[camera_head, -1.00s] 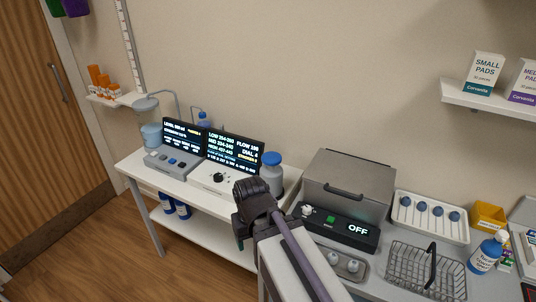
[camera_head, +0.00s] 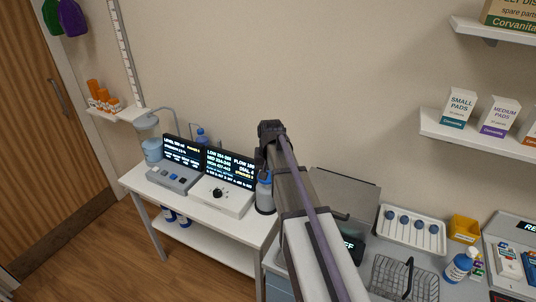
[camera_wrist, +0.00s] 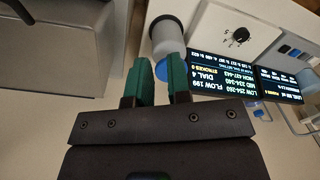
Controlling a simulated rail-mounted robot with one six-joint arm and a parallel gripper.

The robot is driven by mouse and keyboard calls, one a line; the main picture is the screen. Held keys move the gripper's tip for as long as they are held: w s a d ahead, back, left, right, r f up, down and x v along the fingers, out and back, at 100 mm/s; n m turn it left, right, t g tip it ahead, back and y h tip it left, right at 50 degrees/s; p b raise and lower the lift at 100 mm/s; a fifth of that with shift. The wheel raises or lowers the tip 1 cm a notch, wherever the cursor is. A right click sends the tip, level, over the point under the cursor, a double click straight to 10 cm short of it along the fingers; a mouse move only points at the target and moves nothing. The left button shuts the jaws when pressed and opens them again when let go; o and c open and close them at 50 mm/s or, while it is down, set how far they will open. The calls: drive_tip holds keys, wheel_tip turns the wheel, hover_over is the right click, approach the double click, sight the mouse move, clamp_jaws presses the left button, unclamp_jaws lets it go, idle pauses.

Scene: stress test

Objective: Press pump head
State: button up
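No part is clearly marked as the pump head. A grey jar with a blue cap (camera_head: 265,178) stands at the right end of the white side table, partly behind my arm; its cap also shows in the wrist view (camera_wrist: 165,69). A small blue bottle-like part (camera_head: 201,134) stands behind the screens, and shows in the wrist view (camera_wrist: 258,109) too. A blue-and-white pump bottle (camera_head: 460,266) stands on the right counter. My gripper (camera_wrist: 158,58) has two green fingers apart with nothing held; the jar lies beyond them, apparently untouched. In the head view my arm hides the fingers.
Two dark screens (camera_head: 231,168) and a dial box (camera_head: 216,192) stand left of the jar. A grey lidded box (camera_head: 345,192), a wire basket (camera_head: 405,283) and a white tray (camera_head: 410,230) crowd the right counter. A wall shelf (camera_head: 470,140) holds pad boxes.

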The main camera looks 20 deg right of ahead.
drive_tip(key=shift+m, duration=0.9)
drive_tip(key=w+d+r, duration=0.1)
drive_tip(key=w, duration=0.1)
drive_tip(key=w+d+r, duration=0.1)
drive_tip(key=w+d, duration=0.1)
drive_tip(key=w+d+r+p, duration=0.1)
drive_tip(key=w, duration=0.1)
drive_tip(key=shift+w+d+r, duration=0.2)
drive_tip(key=shift+w, duration=0.1)
drive_tip(key=shift+c, duration=0.7)
drive_tip(key=w+m, duration=0.1)
drive_tip(key=w+d+m, duration=0.1)
drive_tip(key=w, duration=0.1)
drive_tip(key=w+d, duration=0.1)
drive_tip(key=w, duration=0.1)
drive_tip(key=shift+w+d+f+m, duration=0.15)
drive_tip(key=shift+f+m, duration=0.1)
drive_tip(key=shift+m, duration=0.15)
clamp_jaws()
drive_tip(key=shift+m+t, duration=0.3)
drive_tip(key=shift+m, duration=0.1)
drive_tip(key=f+b, duration=0.9)
drive_tip(key=a+f+b, duration=0.1)
drive_tip(key=f+b, duration=0.4)
drive_tip(key=shift+w, duration=0.35)
